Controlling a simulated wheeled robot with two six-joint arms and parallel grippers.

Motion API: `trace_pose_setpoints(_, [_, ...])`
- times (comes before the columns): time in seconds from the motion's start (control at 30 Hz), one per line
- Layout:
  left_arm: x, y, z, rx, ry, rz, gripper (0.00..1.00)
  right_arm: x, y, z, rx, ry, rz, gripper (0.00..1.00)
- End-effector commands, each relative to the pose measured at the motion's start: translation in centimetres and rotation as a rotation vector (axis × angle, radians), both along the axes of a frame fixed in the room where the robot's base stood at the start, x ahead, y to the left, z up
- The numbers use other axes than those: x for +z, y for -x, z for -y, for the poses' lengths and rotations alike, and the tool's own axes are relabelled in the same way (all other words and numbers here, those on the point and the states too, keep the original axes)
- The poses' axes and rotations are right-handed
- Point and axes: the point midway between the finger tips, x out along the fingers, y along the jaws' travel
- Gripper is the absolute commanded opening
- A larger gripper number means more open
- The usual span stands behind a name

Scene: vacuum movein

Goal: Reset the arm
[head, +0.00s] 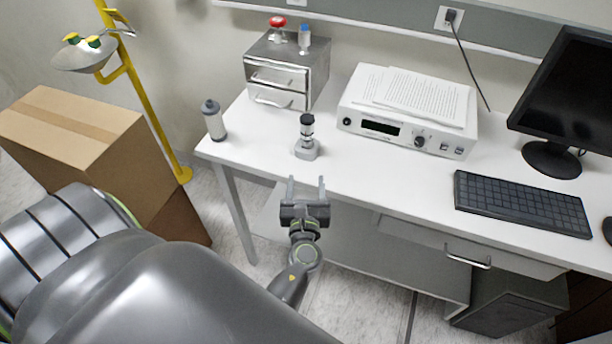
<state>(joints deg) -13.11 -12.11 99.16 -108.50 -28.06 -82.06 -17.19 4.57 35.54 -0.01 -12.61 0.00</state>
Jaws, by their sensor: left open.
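My left gripper (306,190) is in the head view at the front edge of the white table. Its two fingers are apart with nothing between them. My left arm (170,290) fills the lower left of the picture. A small white-grey stand with a dark-capped vial (307,128) is on the table just beyond the fingertips, with a gap between them. My right gripper is not in view.
The white table (390,187) holds a grey bottle (213,120), a drawer box (287,68), an instrument with papers (408,110), a keyboard (522,203) and a monitor (570,90). Cardboard boxes (80,140) and a yellow eyewash post (150,110) stand left.

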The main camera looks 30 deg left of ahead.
Motion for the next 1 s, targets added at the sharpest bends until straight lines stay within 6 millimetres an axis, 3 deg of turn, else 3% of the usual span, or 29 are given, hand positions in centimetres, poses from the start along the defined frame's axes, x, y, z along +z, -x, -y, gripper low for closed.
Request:
trace_pose_setpoints(0.47, [0.0,0.0,0.0,0.0,0.002,0.0,0.55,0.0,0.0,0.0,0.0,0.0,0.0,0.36])
trace_pose_setpoints(0.57, [-1.5,0.1,0.1,-0.007,0.048,-0.007,0.55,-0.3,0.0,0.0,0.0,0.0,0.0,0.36])
trace_pose_setpoints(0.67, [-5.8,0.5,0.2,-0.016,0.194,-0.025,0.55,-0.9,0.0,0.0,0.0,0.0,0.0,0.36])
trace_pose_setpoints(0.77, [-12.4,1.7,0.5,-0.004,0.437,-0.051,0.55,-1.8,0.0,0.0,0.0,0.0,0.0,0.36])
trace_pose_setpoints(0.87, [-19.4,4.0,0.8,0.055,0.717,-0.074,0.55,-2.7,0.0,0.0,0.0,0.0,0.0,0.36])
trace_pose_setpoints(1.0, [-28.4,8.6,1.1,0.219,1.087,-0.084,0.55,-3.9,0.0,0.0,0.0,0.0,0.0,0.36])
